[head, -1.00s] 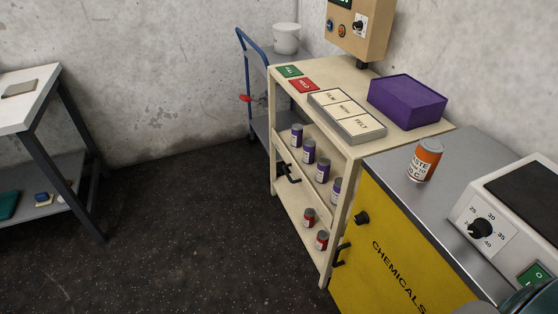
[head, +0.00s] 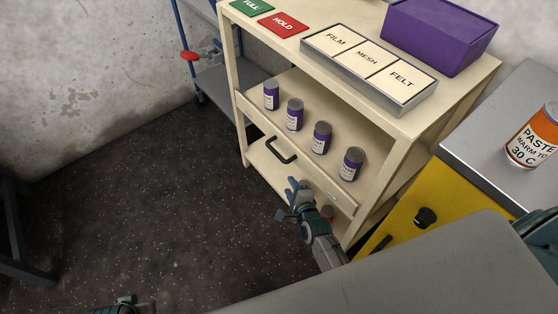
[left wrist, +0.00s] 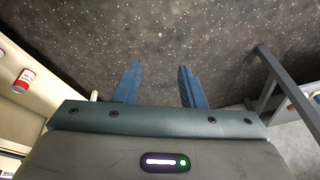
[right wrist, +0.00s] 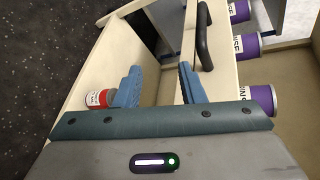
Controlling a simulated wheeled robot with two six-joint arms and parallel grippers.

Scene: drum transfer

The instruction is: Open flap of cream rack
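The cream rack (head: 400,140) stands ahead, with its flap (head: 318,178) below the row of purple cans. The flap carries a black handle (head: 281,150) and looks closed. In the right wrist view, the handle (right wrist: 204,38) is just beyond and right of my fingertips. My right gripper (head: 297,190) is open and empty, below and slightly right of the handle and apart from it. It also shows in the right wrist view (right wrist: 159,68). My left gripper (left wrist: 159,68) is open and empty over the floor; part of it shows at the head view's bottom edge.
Several purple cans (head: 322,138) stand above the flap. A red can (right wrist: 100,98) is on the lower shelf. The yellow cabinet (head: 390,236) with an orange paste can (head: 532,138) is at right. Dark floor (head: 150,200) is clear at left.

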